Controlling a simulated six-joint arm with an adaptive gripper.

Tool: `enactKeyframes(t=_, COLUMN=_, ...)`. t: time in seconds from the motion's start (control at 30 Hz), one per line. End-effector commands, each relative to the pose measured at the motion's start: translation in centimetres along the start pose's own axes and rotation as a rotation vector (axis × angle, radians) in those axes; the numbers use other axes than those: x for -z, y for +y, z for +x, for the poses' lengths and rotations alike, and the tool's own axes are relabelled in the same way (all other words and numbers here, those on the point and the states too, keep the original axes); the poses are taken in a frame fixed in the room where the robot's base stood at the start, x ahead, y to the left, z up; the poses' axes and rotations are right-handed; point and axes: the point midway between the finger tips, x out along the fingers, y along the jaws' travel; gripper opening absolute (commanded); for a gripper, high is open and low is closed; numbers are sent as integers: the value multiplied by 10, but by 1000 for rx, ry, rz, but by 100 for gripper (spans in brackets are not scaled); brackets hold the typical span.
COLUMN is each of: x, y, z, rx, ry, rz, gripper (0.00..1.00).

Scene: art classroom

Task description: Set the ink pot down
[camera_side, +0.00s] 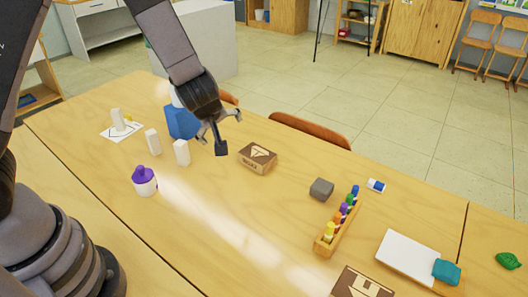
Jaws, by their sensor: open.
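The ink pot, which I take to be the white pot with a purple top (144,181), stands upright on the wooden table at the left, nearest to my arm's base. My gripper (219,135) is open and empty. It hangs over the table's far side, to the right of the pot and well apart from it, near a small brown box (258,158).
White blocks (153,142) and a blue object (182,122) stand left of my gripper. A grey block (321,189), a wooden rack of coloured bottles (338,222), a white board (408,256) and a teal block (446,272) lie right. The table's middle front is clear.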

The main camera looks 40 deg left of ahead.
Motion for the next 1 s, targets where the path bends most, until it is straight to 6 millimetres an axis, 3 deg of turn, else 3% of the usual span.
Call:
enactKeyframes(t=0.03, x=11, y=21, z=-30, rx=-102, ry=-76, rz=36, gripper=90)
enactKeyframes(t=0.1, x=19, y=38, z=-70, rx=-222, ry=-175, rz=127, gripper=90)
enactKeyframes(t=0.2, x=31, y=42, z=-130, rx=-362, ry=-273, rz=288, gripper=90)
enactKeyframes(t=0.33, x=45, y=13, z=-201, rx=-467, ry=-333, rz=544, gripper=90)
enactKeyframes(t=0.43, x=57, y=-30, z=-242, rx=-473, ry=-330, rz=747, gripper=90)
enactKeyframes(t=0.6, x=75, y=-108, z=-278, rx=-366, ry=-277, rz=1006, gripper=90)
enactKeyframes(t=0.7, x=84, y=-140, z=-287, rx=-293, ry=-247, rz=1085, gripper=90)
enactKeyframes(t=0.83, x=89, y=-161, z=-292, rx=-238, ry=-231, rz=1130, gripper=90)
enactKeyframes(t=1.0, x=90, y=-163, z=-292, rx=-229, ry=-230, rz=1137, gripper=90)
